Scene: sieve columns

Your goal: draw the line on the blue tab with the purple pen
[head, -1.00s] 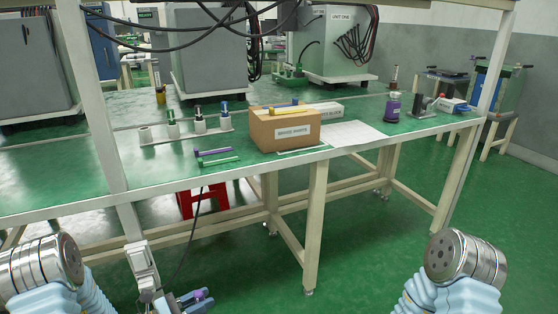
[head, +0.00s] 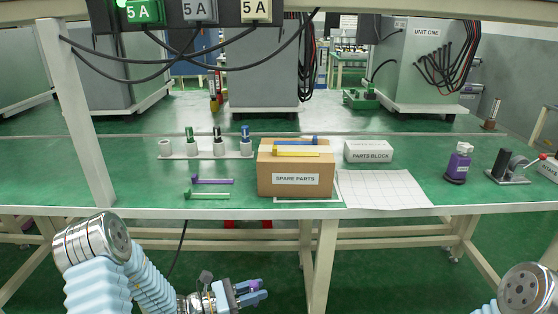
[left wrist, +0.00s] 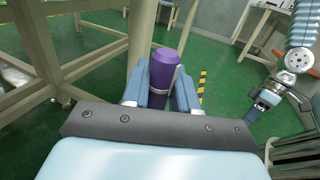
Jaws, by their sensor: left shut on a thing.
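My left gripper (head: 249,291) is below the table's front edge in the head view, shut on the purple pen. In the left wrist view the purple pen (left wrist: 164,68) stands between the two fingers, its lower part hidden by the gripper body. A blue strip with a small block at one end (head: 298,141), which looks like the blue tab, lies on top of the cardboard box (head: 270,182), behind a yellow strip (head: 299,154). Any line on it is too small to tell. My right gripper (left wrist: 264,104) seems to show small in the left wrist view; its jaws are unclear.
A white pen rack (head: 177,156) holds green, black and blue pens; its left holder is empty. Purple (head: 214,181) and green (head: 209,195) strips lie in front. A gridded sheet (head: 382,190), white parts block (head: 369,151) and purple bottle (head: 457,164) are right of the box.

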